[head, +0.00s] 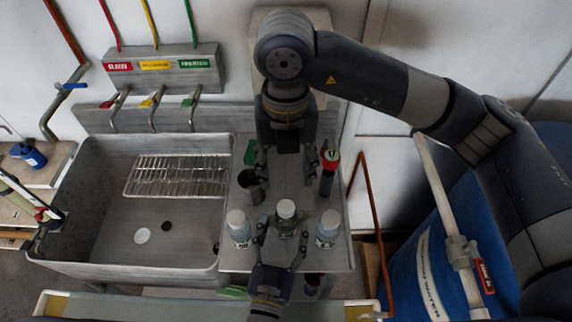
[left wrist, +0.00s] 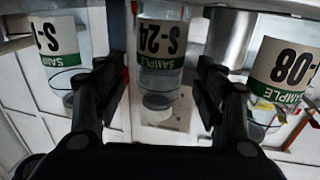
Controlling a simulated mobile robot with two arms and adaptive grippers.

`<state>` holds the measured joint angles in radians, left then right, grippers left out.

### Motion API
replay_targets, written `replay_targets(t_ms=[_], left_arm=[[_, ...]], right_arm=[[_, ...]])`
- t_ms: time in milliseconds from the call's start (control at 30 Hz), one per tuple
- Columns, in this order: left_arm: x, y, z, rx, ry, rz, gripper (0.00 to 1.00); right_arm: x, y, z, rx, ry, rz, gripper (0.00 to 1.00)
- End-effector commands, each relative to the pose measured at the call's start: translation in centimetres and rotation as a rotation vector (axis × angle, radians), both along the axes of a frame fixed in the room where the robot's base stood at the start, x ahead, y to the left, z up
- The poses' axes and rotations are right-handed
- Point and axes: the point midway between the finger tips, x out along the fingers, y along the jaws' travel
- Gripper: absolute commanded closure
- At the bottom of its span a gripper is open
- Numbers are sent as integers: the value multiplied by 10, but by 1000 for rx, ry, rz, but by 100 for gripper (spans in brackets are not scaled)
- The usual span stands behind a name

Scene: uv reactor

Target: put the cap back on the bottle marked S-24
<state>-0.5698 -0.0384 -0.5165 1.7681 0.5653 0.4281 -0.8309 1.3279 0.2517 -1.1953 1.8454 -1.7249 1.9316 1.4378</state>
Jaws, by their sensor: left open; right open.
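The bottle marked S-24 (left wrist: 160,45) appears upside down in the left wrist view, between my left gripper's fingers, with gaps on both sides. In the head view a middle bottle with a white top (head: 286,208) stands just beyond my left gripper (head: 283,232), whose open fingers point toward it. I cannot tell whether this white top is a loose cap or a fitted one. My right gripper (head: 288,172) is open and empty above the counter, behind the bottles.
White-topped bottles stand to the left (head: 238,226) and right (head: 328,226), close to my left gripper. A grey cup (head: 251,188) and a red-topped dark bottle (head: 328,172) flank my right gripper. The sink (head: 100,205) holds a wire rack (head: 178,175) and a white disc (head: 142,235).

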Motion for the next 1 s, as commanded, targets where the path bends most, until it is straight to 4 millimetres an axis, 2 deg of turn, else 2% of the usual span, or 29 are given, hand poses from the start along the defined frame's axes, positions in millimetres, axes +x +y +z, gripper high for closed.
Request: replay_targets(t_ms=[33,200,400,567,1000], left_arm=[[-14,2,-2,3,6,-3,36],[-49,9,-2,2,5,-2,36],[-76,15,-1,2,3,-1,36],[-84,17,0,1,1,-1,36],[-84,17,0,0,0,0,36]], right_arm=[[0,0,0,0,0,0,47],[0,0,0,0,0,0,47],[0,0,0,0,0,0,47],[0,0,0,0,0,0,47],[0,0,0,0,0,0,47]])
